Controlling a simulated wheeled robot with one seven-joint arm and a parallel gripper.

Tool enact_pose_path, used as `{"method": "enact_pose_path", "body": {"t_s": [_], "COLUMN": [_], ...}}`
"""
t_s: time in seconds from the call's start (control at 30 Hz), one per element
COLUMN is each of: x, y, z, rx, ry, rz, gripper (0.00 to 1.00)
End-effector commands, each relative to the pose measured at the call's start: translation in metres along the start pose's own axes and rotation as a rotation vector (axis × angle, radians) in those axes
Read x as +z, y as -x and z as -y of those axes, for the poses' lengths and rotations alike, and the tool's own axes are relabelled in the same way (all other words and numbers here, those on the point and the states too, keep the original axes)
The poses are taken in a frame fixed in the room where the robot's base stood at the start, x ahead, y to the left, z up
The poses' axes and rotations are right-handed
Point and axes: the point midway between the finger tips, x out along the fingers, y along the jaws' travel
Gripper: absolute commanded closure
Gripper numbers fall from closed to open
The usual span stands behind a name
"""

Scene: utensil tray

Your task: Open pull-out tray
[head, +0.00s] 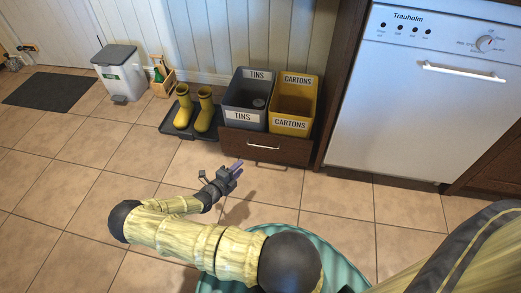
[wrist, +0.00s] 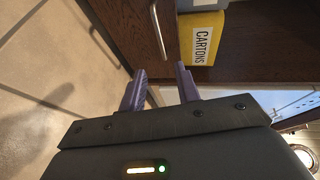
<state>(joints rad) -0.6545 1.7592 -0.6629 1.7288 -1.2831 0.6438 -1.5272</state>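The pull-out tray has a dark brown wooden front (head: 285,149) and carries a grey TINS bin (head: 245,108) and a yellow CARTONS bin (head: 291,103). A slim silver handle (head: 262,147) runs across its front. My gripper (head: 238,165) is in front of and slightly left of the handle in the head view. In the wrist view, the two purple fingers (wrist: 161,80) are apart with nothing between them. The handle (wrist: 158,31) lies beyond the fingertips, roughly in line with the gap, not touched. How far out the tray stands is hard to tell.
Yellow boots (head: 194,109) stand on a dark boot tray (head: 169,124) left of the bins. A white dishwasher (head: 415,100) and a dark cabinet panel (head: 343,70) are to the right. A pedal bin (head: 121,73) is farther left. The tiled floor in front is clear.

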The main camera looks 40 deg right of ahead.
Motion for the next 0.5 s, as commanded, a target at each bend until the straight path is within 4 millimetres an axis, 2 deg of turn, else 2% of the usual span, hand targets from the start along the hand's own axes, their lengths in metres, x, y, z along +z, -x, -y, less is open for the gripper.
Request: {"method": "enact_pose_path", "body": {"t_s": [0.5], "x": [-0.001], "y": [-0.090], "z": [-0.004], "rx": [-0.001], "ry": [-0.001], "rz": [-0.004], "gripper": [0.68]}}
